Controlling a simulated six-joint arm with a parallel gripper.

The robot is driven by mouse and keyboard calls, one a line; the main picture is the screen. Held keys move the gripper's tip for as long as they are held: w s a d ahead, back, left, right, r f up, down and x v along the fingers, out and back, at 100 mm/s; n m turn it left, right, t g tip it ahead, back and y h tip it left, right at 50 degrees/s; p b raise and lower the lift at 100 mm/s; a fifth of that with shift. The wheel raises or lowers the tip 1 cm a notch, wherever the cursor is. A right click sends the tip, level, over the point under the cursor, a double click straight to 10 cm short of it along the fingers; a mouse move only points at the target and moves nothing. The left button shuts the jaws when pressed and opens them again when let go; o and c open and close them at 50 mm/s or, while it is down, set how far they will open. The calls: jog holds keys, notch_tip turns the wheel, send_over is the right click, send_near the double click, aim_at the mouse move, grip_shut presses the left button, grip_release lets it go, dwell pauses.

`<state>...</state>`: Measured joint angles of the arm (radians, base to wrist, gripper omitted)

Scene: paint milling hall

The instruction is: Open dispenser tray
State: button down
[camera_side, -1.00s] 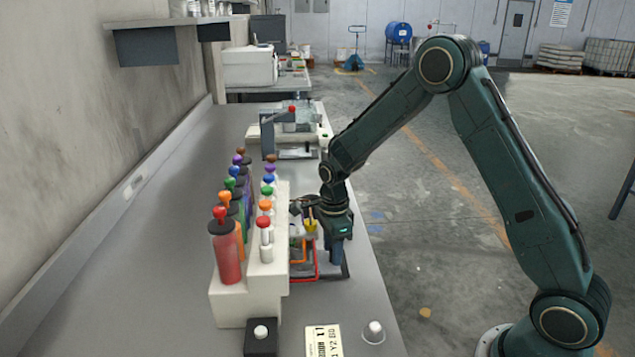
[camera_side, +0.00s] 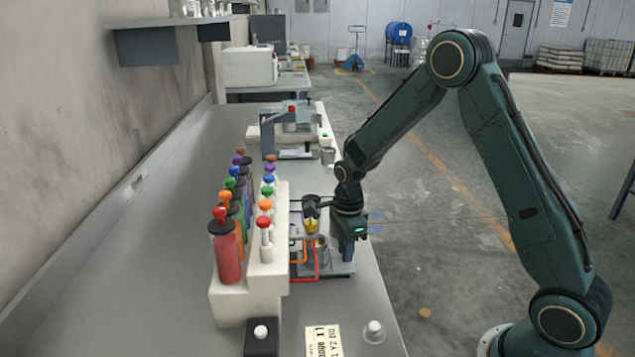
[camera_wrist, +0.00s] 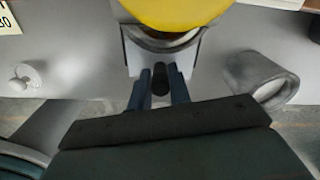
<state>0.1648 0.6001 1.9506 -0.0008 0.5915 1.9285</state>
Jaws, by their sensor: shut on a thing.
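The dispenser is a white stepped block (camera_side: 265,285) on the bench, with several colored bottles and knobs along its top. Its tray (camera_side: 338,268) is a grey plate sticking out from the right side, with red and orange frames beside it. The tray also shows in the wrist view (camera_wrist: 133,60), below a yellow rounded part (camera_wrist: 178,10). My gripper (camera_side: 346,245) is at the tray's outer end. In the wrist view my gripper (camera_wrist: 160,88) has its fingers shut on a short dark handle (camera_wrist: 159,76) at the tray's edge.
A small clear-domed item (camera_side: 374,331), a label card (camera_side: 323,341) and a black box with a white button (camera_side: 261,333) are near the front. Open floor lies to the right.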

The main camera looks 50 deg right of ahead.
jog(key=s+d, duration=0.3)
jog(key=shift+s+d, duration=0.15)
jog(key=shift+d, duration=0.05)
jog(key=c, duration=1.3)
grip_release()
notch_tip(320, 180, up, 14)
